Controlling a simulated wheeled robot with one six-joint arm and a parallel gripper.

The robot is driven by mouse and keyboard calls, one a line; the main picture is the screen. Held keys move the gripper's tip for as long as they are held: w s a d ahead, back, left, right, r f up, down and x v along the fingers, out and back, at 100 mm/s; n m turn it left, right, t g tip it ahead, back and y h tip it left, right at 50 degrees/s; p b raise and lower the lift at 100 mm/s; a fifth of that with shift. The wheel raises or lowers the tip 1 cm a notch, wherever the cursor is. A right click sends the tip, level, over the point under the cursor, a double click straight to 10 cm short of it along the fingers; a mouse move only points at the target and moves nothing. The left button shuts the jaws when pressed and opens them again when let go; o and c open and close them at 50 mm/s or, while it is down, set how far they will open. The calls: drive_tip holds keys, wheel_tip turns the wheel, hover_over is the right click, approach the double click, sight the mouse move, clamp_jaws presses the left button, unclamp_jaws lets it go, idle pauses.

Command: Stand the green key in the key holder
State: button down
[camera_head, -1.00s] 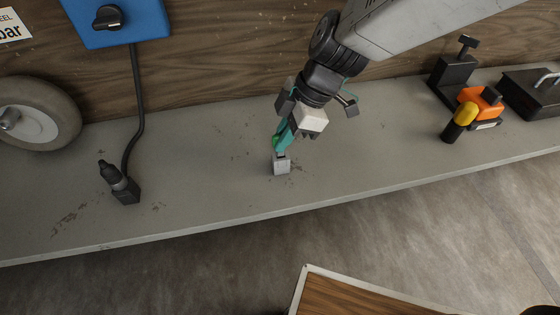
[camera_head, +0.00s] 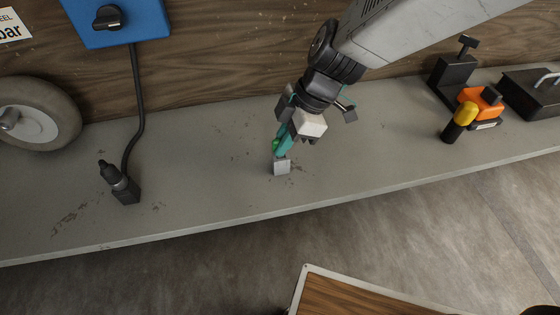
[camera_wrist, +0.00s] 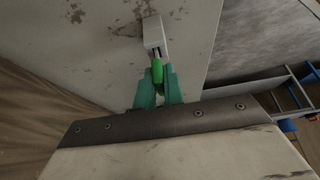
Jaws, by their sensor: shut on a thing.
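The key holder (camera_head: 282,168) is a small pale grey block on the grey bench top. It also shows at the top of the wrist view (camera_wrist: 153,32). My gripper (camera_head: 281,145), with teal fingers, points down at it and is shut on the green key (camera_head: 275,145). In the wrist view the green key (camera_wrist: 157,71) sits between the teal fingertips (camera_wrist: 158,80), its far end at the near edge of the holder. The fingers hide much of the key. I cannot tell whether its end is in the slot or just above it.
A black plug socket with a cable (camera_head: 126,190) stands left on the bench, below a blue switch box (camera_head: 115,22). A grey wheel (camera_head: 38,115) is at far left. A yellow-handled tool (camera_head: 459,122) and black fixtures (camera_head: 452,76) stand right. Bench around the holder is clear.

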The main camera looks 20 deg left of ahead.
drive_tip(key=shift+f, duration=0.6)
drive_tip(key=c, duration=1.4)
unclamp_jaws()
drive_tip(key=shift+c, duration=0.2)
drive_tip(key=shift+r, duration=4.5)
